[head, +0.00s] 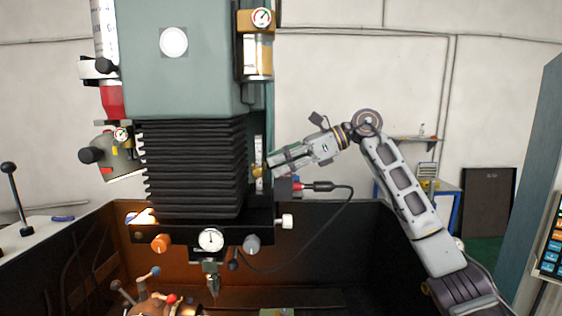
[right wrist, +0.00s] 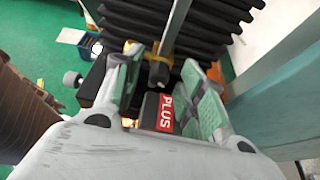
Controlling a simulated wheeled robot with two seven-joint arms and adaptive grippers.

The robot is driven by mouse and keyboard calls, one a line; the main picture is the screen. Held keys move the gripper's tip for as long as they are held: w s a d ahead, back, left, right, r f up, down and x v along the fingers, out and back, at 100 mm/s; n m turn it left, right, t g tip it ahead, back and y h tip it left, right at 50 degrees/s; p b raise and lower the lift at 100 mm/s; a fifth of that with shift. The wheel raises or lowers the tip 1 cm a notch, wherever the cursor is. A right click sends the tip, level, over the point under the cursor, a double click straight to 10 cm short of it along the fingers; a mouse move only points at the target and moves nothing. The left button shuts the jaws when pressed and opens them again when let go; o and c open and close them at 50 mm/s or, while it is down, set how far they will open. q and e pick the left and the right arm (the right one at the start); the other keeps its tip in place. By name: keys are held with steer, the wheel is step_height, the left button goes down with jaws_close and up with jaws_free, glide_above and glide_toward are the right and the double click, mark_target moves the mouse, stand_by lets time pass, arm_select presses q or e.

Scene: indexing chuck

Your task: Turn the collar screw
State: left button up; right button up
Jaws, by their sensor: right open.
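The collar screw (right wrist: 158,73) is a small dark knob on a yellow collar around a pale vertical rod, seen in the right wrist view. In the head view the brass-coloured collar (head: 257,171) sits on the scale rod right of the black bellows. My right gripper (head: 272,167) is open, reaching in from the right close to the collar. In the right wrist view the two green-padded fingers of my right gripper (right wrist: 161,68) stand on either side of the screw, with gaps visible; contact cannot be told. My left gripper is not in view.
Black bellows (head: 192,165) hang below the green machine head (head: 185,60). A dial gauge (head: 210,239) and knobs line the dark block below. A plug with a black cable (head: 318,186) sits just under my right gripper. A red PLUS label (right wrist: 165,113) lies below the fingers.

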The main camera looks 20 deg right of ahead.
steer(key=shift+c, duration=0.2)
jaws_close()
steer(key=shift+p, duration=0.3)
